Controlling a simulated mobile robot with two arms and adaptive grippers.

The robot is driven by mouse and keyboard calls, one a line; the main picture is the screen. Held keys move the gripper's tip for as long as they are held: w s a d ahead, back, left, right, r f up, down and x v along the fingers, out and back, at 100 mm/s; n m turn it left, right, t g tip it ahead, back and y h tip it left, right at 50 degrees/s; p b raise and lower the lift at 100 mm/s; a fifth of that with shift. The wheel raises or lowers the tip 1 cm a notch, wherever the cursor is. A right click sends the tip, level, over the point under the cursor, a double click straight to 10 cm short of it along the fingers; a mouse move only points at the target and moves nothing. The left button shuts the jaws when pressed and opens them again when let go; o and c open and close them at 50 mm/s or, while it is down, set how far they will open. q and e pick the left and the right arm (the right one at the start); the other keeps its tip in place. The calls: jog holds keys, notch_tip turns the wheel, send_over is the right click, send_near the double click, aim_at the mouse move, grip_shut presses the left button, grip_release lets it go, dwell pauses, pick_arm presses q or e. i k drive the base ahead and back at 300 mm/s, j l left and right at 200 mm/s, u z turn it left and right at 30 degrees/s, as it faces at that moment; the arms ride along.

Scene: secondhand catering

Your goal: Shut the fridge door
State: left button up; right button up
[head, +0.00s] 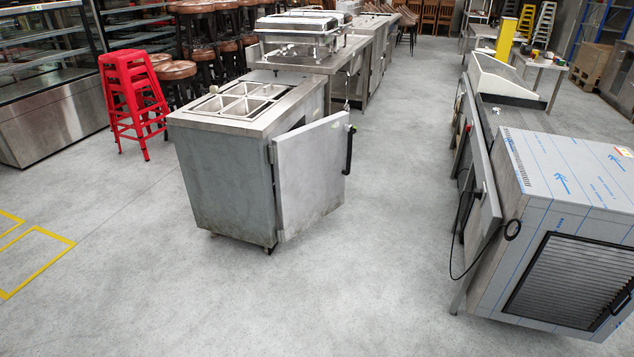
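The fridge (222,180) is a low stainless counter unit on casters, with several square wells sunk in its top. It stands left of centre in the head view. Its door (312,178) hangs open, swung out from the near front corner toward the right. A black handle (348,150) is on the door's outer edge. The fridge's inside is mostly hidden behind the door. Neither of my grippers is in view, and nothing touches the door.
Red stools (130,95) are stacked to the left behind the fridge. A chafing dish (298,35) stands on a counter behind it. At right is a film-wrapped steel unit (570,175) with a vent and a hanging black cable (458,235). The floor (370,250) between is clear.

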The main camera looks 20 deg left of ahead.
aim_at(312, 161)
jog(key=i+j, duration=0.1)
jog(key=i, duration=0.35)
jog(key=i+j, duration=0.1)
jog(key=i, duration=0.35)
